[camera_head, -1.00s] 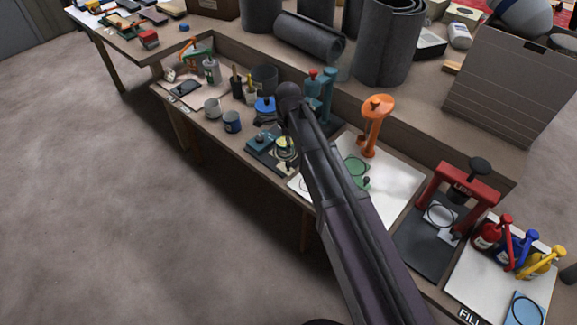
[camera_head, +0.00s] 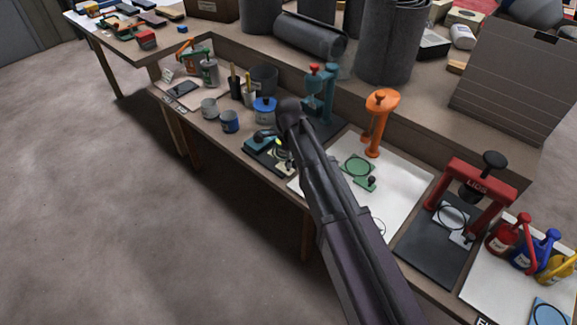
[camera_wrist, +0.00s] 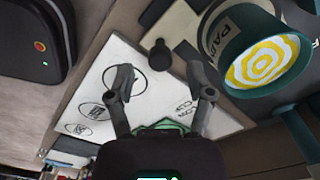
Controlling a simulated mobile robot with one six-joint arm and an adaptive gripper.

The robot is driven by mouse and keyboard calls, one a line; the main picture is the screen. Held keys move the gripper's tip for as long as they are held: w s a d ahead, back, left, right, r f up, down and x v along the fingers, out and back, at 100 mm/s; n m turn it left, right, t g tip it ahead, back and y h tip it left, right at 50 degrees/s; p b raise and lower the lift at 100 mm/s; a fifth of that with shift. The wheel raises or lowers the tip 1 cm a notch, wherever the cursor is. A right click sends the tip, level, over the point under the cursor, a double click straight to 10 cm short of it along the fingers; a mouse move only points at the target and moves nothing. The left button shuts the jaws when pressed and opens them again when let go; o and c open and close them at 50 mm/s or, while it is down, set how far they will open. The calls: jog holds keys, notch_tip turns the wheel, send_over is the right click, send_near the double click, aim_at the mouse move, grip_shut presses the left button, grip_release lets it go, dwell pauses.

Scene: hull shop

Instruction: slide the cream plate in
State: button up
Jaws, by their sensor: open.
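In the wrist view the cream plate (camera_wrist: 178,28) lies flat near the top, with a dark knob (camera_wrist: 160,56) at its near end. My gripper (camera_wrist: 161,79) is open and empty, its two fingertips apart on either side of the knob's near side; I see no contact. The teal pad press (camera_wrist: 268,60) stands to the right, with a yellow and white swirled pad face. In the head view the teal press (camera_head: 327,85) stands behind my arm. The cream plate (camera_head: 284,158) shows only in part there, and my arm hides the gripper.
A white board with printed circles (camera_wrist: 97,100) lies beside the plate. An orange press (camera_head: 379,115) and a red press (camera_head: 478,180) stand to the right.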

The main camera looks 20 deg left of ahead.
jog(key=shift+f+b, duration=0.7)
jog(key=shift+f, duration=0.25)
grip_shut()
